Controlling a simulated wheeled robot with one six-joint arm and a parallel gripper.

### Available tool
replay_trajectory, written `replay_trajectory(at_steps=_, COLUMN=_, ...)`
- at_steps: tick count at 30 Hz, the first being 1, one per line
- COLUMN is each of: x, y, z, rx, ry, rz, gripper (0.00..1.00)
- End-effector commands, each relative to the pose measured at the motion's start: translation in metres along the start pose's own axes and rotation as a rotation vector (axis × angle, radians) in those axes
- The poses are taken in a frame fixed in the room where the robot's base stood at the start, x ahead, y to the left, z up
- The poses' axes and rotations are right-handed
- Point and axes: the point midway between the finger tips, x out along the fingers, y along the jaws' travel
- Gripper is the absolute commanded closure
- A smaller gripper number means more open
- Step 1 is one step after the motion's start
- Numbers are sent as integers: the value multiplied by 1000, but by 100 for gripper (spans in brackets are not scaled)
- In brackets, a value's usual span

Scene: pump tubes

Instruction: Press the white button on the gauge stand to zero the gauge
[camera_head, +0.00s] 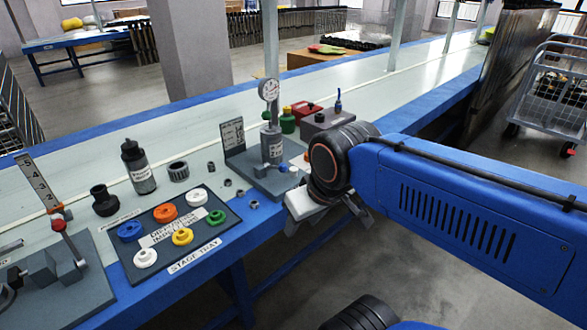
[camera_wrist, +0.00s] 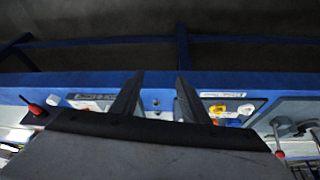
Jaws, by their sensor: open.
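The gauge stand (camera_head: 272,181) is on the bench in the head view, with a round dial (camera_head: 269,89) on its upright post. My gripper (camera_head: 325,220) hangs just right of and in front of the stand, past the bench's front edge, fingers pointing down. In the wrist view my gripper (camera_wrist: 158,90) has two dark fingers apart with nothing between them. I cannot clearly identify the button in the wrist view.
The stage tray (camera_head: 120,262) with several coloured impellers lies left of the stand. A dark bottle (camera_head: 138,167) and small metal rings stand behind it. A ruler fixture (camera_head: 85,250) is at far left.

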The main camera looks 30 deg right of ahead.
Motion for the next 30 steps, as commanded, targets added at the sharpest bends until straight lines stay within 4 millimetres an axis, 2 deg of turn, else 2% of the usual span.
replay_trajectory(at_steps=1, x=0, y=0, z=0, rx=0, ry=0, rz=0, gripper=61)
replay_trajectory(at_steps=6, x=-2, y=1, z=-5, rx=-3, ry=-7, rz=2, gripper=100)
replay_trajectory(at_steps=11, x=-7, y=6, z=-26, rx=-15, ry=-35, rz=9, gripper=100)
replay_trajectory(at_steps=21, x=-19, y=27, z=-94, rx=-58, ry=-126, rz=22, gripper=100)
replay_trajectory(at_steps=30, x=-19, y=53, z=-154, rx=-94, ry=-208, rz=20, gripper=100)
